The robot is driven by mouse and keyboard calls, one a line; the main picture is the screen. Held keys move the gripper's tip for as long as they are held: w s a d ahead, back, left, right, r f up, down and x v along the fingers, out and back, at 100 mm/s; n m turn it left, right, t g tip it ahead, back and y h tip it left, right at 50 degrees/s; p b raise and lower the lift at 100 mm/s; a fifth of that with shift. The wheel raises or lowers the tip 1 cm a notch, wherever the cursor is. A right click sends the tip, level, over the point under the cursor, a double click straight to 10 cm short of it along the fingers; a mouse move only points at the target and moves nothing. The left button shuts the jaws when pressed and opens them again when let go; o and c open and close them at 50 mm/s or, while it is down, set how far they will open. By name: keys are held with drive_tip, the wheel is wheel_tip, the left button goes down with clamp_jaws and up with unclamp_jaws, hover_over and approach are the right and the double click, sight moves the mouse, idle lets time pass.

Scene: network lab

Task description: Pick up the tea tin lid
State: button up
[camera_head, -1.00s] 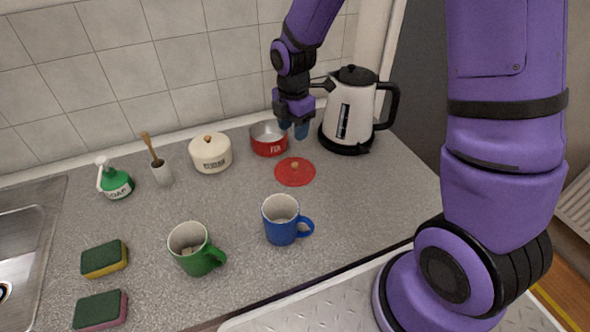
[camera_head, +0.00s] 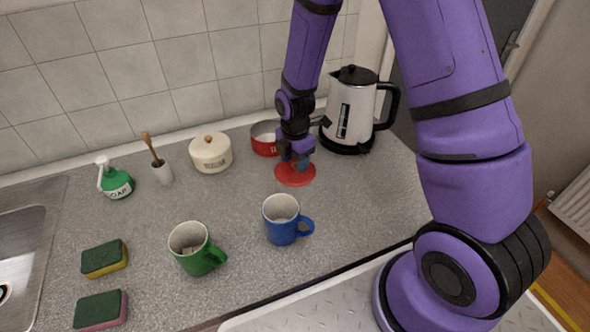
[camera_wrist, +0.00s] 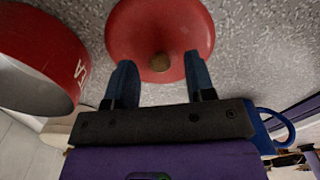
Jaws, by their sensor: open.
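The tea tin lid (camera_head: 295,177) is a round red disc with a small brass knob, lying flat on the grey counter. It also shows in the wrist view (camera_wrist: 160,22), where its knob sits between and just beyond the fingertips. My gripper (camera_head: 294,163) is open and low over the lid, partly hiding it; its two blue fingers (camera_wrist: 158,72) stand on either side of the knob's line. I cannot tell whether the fingers touch the lid. The open red tea tin (camera_head: 264,139) stands just behind and left of the lid; it also shows in the wrist view (camera_wrist: 38,65).
A kettle (camera_head: 350,112) stands behind right of the lid. A blue mug (camera_head: 281,222) and a green mug (camera_head: 192,250) are in front. A cream lidded pot (camera_head: 211,156), brush holder (camera_head: 163,174), soap bottle (camera_head: 117,185) and two sponges (camera_head: 104,259) are left. Counter right of the lid is clear.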

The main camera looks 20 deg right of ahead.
drive_tip(key=shift+f, duration=0.45)
clamp_jaws()
